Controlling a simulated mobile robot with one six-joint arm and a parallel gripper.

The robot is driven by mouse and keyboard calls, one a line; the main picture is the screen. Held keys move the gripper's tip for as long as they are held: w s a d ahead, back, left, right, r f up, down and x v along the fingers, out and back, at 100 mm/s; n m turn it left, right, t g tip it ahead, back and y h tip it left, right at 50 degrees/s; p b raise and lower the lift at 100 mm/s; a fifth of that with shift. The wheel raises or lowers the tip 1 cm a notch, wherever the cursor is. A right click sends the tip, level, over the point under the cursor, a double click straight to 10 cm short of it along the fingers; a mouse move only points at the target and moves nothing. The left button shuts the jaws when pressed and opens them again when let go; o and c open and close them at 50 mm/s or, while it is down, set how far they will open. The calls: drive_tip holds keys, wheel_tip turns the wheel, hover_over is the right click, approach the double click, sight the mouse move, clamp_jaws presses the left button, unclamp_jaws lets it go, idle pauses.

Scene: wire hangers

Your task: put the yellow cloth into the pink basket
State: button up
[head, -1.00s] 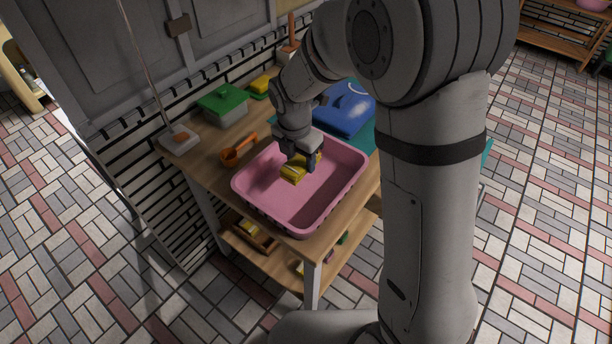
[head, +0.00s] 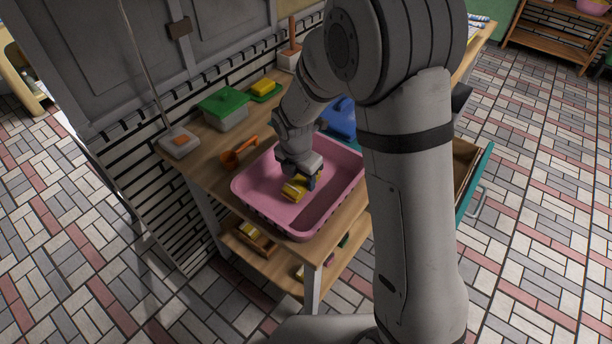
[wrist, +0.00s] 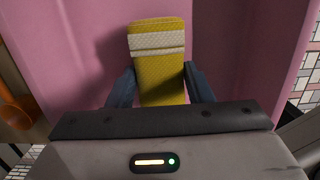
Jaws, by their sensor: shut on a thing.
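The yellow cloth (head: 293,188) is folded, with white stripes across it. My gripper (head: 302,182) is shut on it and points down inside the outline of the pink basket (head: 325,208). In the wrist view the cloth (wrist: 158,60) stands out between the two dark fingers of my gripper (wrist: 160,88), with the pink basket (wrist: 240,50) behind it and on both sides. I cannot tell whether the cloth touches the basket floor. The back of the basket is partly hidden by my gripper, and its right end lies close to my arm.
The basket stands on a wooden table. An orange scoop (head: 235,154) lies left of it, near a green-lidded container (head: 225,108) and a white device (head: 179,142). A blue object (head: 341,117) is behind. A teal-fronted drawer (head: 474,180) stands open at right.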

drive_tip(key=shift+f, duration=0.25)
drive_tip(key=o, duration=0.9)
drive_tip(key=shift+o, duration=0.2)
drive_tip(key=shift+r, duration=0.15)
